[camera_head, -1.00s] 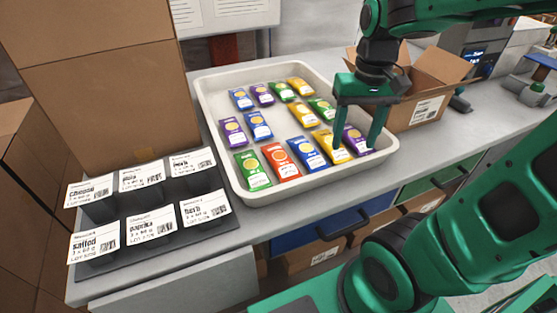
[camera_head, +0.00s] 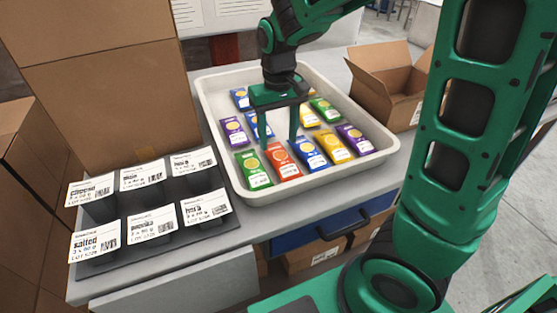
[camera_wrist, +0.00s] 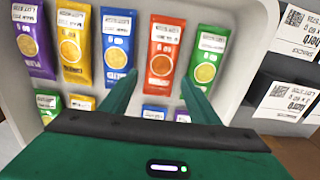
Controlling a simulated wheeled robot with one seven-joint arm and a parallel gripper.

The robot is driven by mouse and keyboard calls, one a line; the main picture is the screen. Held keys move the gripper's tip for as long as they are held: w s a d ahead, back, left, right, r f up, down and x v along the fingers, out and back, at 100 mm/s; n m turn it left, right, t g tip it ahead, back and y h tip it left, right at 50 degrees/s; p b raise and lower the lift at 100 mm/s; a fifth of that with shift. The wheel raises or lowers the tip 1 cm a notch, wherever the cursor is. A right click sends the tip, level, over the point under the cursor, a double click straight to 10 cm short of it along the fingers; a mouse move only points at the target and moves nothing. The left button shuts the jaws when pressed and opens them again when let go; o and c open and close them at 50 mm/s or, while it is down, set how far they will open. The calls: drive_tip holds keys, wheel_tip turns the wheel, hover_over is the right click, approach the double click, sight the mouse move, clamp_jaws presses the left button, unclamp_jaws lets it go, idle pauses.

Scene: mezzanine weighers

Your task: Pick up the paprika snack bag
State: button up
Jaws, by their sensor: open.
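A red-orange snack bag (camera_head: 284,164) lies in the front row of the white tray (camera_head: 345,176), between a green bag (camera_head: 253,169) and a blue bag (camera_head: 308,154). The flavour print on the bags is too small to read, so I cannot tell by text which is paprika. My gripper (camera_head: 278,142) is open, pointing down over the tray near the red-orange bag. In the wrist view, the open fingers (camera_wrist: 160,78) straddle the lower part of the red-orange bag (camera_wrist: 165,48), with nothing held. The fingers hide some bags behind them.
Yellow (camera_head: 332,146) and purple (camera_head: 355,139) bags lie to the right in the tray. A black label rack (camera_head: 160,240) with a paprika card (camera_head: 152,226) stands at left. An open cardboard box (camera_head: 385,85) is behind right. A tall cardboard box (camera_head: 100,90) stands at left.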

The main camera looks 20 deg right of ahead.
sight(277, 151)
drive_tip(key=shift+w+f, duration=0.15)
drive_tip(key=shift+f, duration=1.2)
drive_tip(key=shift+w+f, duration=0.1)
drive_tip(key=shift+f, duration=1.25)
drive_tip(key=c, duration=0.8)
